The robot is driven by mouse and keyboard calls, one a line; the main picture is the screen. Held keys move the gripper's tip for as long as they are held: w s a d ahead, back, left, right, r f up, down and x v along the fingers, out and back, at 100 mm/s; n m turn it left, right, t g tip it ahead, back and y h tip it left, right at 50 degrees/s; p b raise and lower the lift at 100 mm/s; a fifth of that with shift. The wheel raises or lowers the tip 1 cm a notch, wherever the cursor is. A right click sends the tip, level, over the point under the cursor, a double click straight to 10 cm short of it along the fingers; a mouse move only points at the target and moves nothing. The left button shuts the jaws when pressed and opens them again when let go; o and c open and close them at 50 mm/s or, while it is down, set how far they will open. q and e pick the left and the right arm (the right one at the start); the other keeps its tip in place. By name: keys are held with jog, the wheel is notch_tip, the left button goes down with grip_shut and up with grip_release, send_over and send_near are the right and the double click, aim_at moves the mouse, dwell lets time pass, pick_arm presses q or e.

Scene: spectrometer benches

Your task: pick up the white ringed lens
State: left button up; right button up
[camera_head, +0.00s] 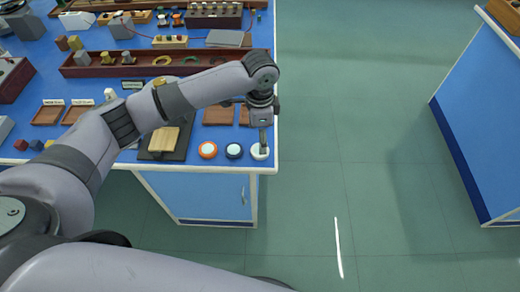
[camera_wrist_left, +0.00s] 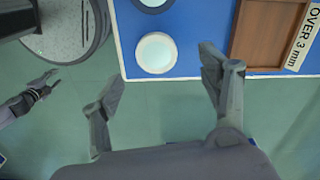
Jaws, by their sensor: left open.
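The white ringed lens (camera_head: 259,152) lies flat near the front right corner of the blue bench. In the left wrist view it is a pale disc with a white rim (camera_wrist_left: 156,53), close to the bench edge. My left gripper (camera_head: 263,146) is above it in the head view, partly covering it. In the wrist view my left gripper (camera_wrist_left: 162,68) is open, its fingers spread on either side of the lens and apart from it; nothing is held. My right gripper (camera_wrist_left: 48,84) shows small at the left of the wrist view, with its fingers apart.
A dark-blue ringed lens (camera_head: 234,151) and an orange ringed lens (camera_head: 207,150) lie in a row to the left. Green floor (camera_head: 340,150) is clear to the right.

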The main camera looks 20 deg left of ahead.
pick_arm(q)
jog(key=shift+s+f+p, duration=0.15)
jog(key=shift+f+p, duration=0.15)
jog(key=shift+f, duration=1.05)
jog(key=shift+s+f+p, duration=0.1)
jog(key=shift+f+p, duration=0.15)
jog(key=shift+f, duration=1.1)
jog(key=shift+c, duration=0.3)
jog(key=c, duration=1.2)
jog(key=shift+r, duration=0.1)
